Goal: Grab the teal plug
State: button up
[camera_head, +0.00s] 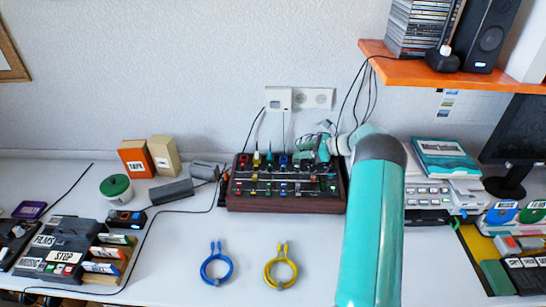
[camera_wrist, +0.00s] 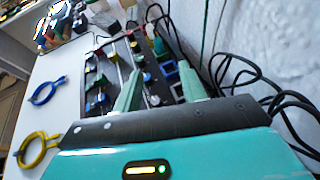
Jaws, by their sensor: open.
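The mixer-like panel (camera_head: 286,204) stands against the wall with a row of coloured plugs along its back edge. In the head view my gripper (camera_head: 318,150) is over its back right corner and hides part of that end. In the wrist view my gripper (camera_wrist: 160,69) is open, its two pale green fingers pointing at the panel.
A blue cable (camera_head: 217,267) and a yellow cable (camera_head: 281,270) lie coiled in front of the panel. Black cables (camera_wrist: 237,75) hang along the wall close to my right finger. An orange shelf (camera_head: 440,72) juts out above right. The table front is mostly clear.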

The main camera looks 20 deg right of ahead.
send_near(270, 157)
jog(key=shift+w+a+f, duration=0.2)
jog(key=shift+w+a, duration=0.7)
jog(key=shift+w, duration=0.3)
jog(key=x, duration=0.4)
jog(key=shift+w+a, duration=0.25)
jog(key=shift+a, duration=0.05)
grip_shut()
